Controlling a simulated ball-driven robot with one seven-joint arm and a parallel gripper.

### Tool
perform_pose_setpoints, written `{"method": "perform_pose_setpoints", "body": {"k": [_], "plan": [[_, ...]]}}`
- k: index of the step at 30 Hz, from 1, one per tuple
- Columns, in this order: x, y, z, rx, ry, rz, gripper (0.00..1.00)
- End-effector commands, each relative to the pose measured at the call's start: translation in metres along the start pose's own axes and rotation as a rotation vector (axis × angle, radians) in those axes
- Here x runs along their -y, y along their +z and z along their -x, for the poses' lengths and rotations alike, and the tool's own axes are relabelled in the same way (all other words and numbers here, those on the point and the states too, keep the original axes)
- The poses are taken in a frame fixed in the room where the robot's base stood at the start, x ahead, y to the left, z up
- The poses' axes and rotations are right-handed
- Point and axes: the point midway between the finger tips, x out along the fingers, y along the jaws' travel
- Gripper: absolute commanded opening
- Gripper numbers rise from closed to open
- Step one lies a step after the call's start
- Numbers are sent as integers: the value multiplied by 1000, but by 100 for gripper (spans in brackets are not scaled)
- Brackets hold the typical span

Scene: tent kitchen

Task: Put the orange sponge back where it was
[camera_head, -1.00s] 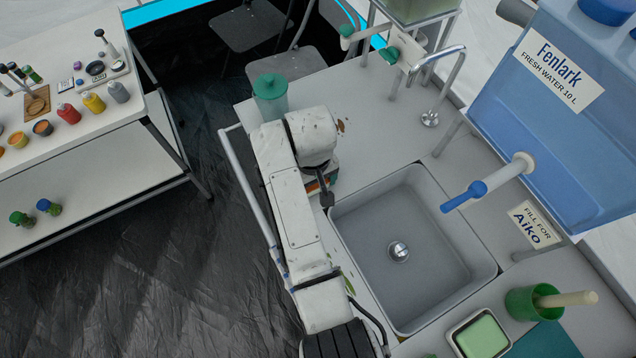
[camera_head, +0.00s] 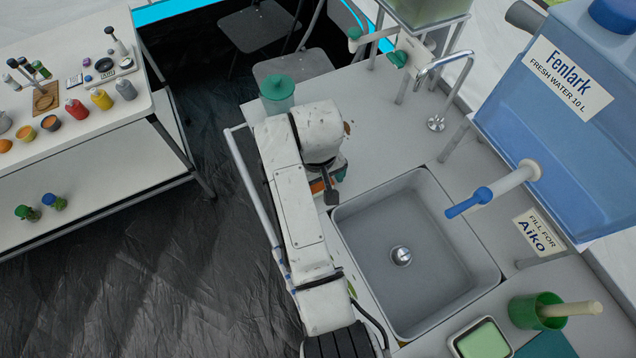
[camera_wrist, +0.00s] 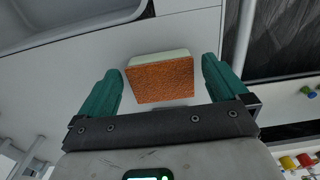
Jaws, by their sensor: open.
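The orange sponge (camera_wrist: 160,80) shows in the wrist view, with a rough orange face and a pale green edge. It lies on the pale counter, between and a little beyond the fingertips. My gripper (camera_wrist: 160,68) has two green fingers spread wide, one on each side of the sponge, with a gap on both sides. In the head view my arm hides most of this spot; a small orange patch (camera_head: 317,186), probably the sponge, peeks out beside the sink's left rim.
The sink (camera_head: 416,205) lies right of my arm. A green-lidded container (camera_head: 277,92) stands behind my arm on the counter (camera_head: 375,120). A green cup (camera_head: 530,318) and a tray with a green block (camera_head: 483,340) stand at front right. A side table (camera_head: 90,135) holds several bottles.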

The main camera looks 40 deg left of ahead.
Motion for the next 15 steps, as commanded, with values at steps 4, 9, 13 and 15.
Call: {"method": "perform_pose_setpoints", "body": {"k": [4, 9, 13, 15], "plan": [[0, -1, 30, -6, 1, 0, 100], [0, -1, 67, -5, 1, -1, 100], [0, 0, 93, 0, 1, -1, 100], [0, 0, 98, 0, 0, -1, 100]]}}
